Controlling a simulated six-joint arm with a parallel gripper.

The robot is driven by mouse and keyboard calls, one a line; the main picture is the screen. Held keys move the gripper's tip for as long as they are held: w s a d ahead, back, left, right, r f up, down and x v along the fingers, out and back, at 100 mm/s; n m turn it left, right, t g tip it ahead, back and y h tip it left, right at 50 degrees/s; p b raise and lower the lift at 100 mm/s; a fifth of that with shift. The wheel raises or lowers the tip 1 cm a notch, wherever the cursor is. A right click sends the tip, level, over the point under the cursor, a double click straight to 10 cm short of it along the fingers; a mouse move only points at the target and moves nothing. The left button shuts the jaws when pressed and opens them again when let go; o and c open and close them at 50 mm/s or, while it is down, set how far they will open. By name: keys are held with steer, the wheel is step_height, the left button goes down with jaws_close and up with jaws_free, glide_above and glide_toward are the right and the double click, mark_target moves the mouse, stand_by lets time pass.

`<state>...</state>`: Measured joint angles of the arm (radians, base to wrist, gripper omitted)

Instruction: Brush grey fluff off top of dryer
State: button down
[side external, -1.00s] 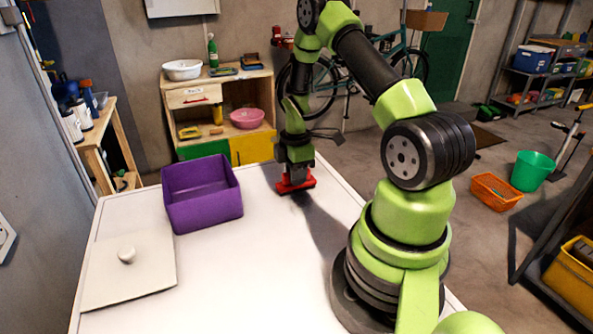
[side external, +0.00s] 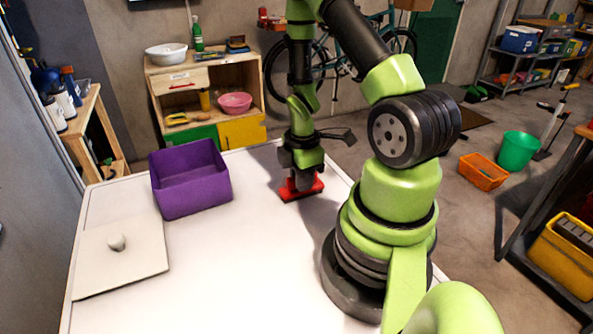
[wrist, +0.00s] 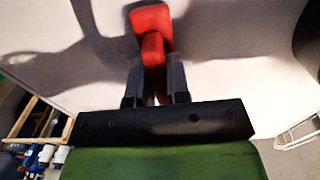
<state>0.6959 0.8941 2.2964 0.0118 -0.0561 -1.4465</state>
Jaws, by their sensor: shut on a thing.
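The dryer's top is a broad white surface (side external: 235,265). My gripper (side external: 303,179) is low over its far right part, pointing down. It is shut on a red brush (side external: 290,192), whose wide base is at the white top; I cannot tell if it is pressing. In the wrist view the gripper's fingers (wrist: 155,82) hold the red brush (wrist: 151,18) by its handle from both sides. The brush's underside is hidden.
A purple open box (side external: 192,192) stands on the top at the far left. My arm's base takes up the right side. The middle of the top is clear.

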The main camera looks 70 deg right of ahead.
steer(key=shift+s+a, duration=0.15)
steer(key=shift+a, duration=0.2)
steer(key=shift+w+a, duration=0.3)
steer(key=shift+w+d, duration=0.2)
steer(key=shift+w, duration=0.1)
steer(key=shift+w+d+r, duration=0.15)
steer(key=shift+w+d, duration=0.95)
steer(key=shift+w+d+f, duration=0.2)
steer(key=shift+w+d, duration=0.3)
steer(key=shift+d, duration=0.05)
steer(key=shift+w+d+r, duration=0.15)
steer(key=shift+w+d, duration=0.35)
steer(key=shift+w, duration=0.05)
steer(key=shift+w+d, duration=0.5)
steer(key=shift+d, duration=0.05)
steer(key=shift+w+d, duration=1.15)
step_height(320, 180, up, 8)
